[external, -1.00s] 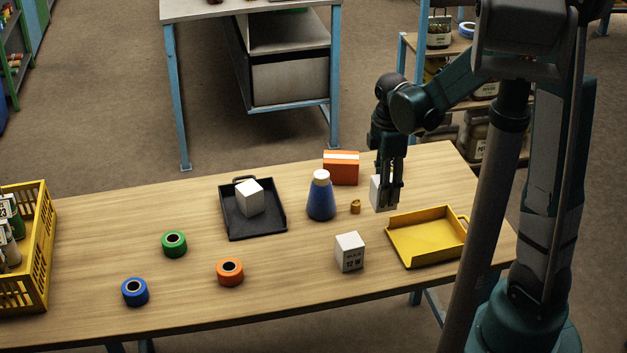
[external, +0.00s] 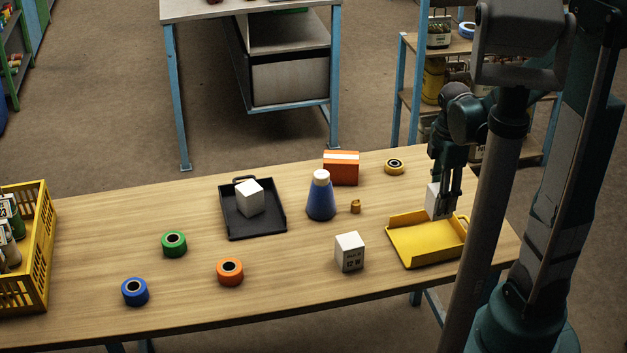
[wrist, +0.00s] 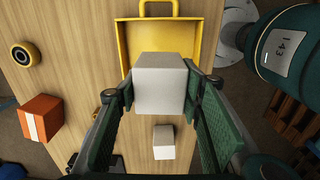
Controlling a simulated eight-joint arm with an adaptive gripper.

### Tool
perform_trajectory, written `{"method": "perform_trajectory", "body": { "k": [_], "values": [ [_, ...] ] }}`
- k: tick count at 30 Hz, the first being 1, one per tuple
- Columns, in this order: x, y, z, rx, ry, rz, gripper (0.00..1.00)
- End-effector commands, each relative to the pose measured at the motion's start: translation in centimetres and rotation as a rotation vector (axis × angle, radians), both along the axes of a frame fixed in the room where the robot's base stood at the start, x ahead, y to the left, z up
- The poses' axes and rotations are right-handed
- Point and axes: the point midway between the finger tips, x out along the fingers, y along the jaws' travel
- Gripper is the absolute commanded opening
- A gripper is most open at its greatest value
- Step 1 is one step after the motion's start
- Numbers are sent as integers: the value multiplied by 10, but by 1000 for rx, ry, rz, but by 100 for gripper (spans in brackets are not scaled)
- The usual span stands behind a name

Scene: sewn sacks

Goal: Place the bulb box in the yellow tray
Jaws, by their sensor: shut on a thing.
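My gripper (external: 443,207) is shut on a plain white box (external: 432,198), also seen between the fingers in the wrist view (wrist: 160,84). No print shows on it, so I cannot tell whether it is the bulb box. It hangs above the back edge of the yellow tray (external: 405,244); in the wrist view it covers part of the tray (wrist: 127,40). Another white box (external: 349,252), printed "12 W", stands on the table left of the tray. A third white box (external: 249,197) sits in the black tray (external: 264,229).
An orange box (external: 341,172), a blue bottle (external: 320,202), a small brass-coloured item (external: 355,206) and a yellow tape roll (external: 394,166) stand left of my gripper. Green, orange and blue rolls lie further left, before a yellow crate (external: 35,265). The yellow tray's visible floor is empty.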

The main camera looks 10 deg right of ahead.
Motion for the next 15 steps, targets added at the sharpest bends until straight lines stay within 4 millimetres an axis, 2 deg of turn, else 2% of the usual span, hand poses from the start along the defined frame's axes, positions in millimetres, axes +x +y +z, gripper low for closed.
{"method": "perform_trajectory", "body": {
  "k": [10,15],
  "values": [
    [0,0,-1,0,0,0,24],
    [0,0,-9,0,0,0,24]
  ]
}}
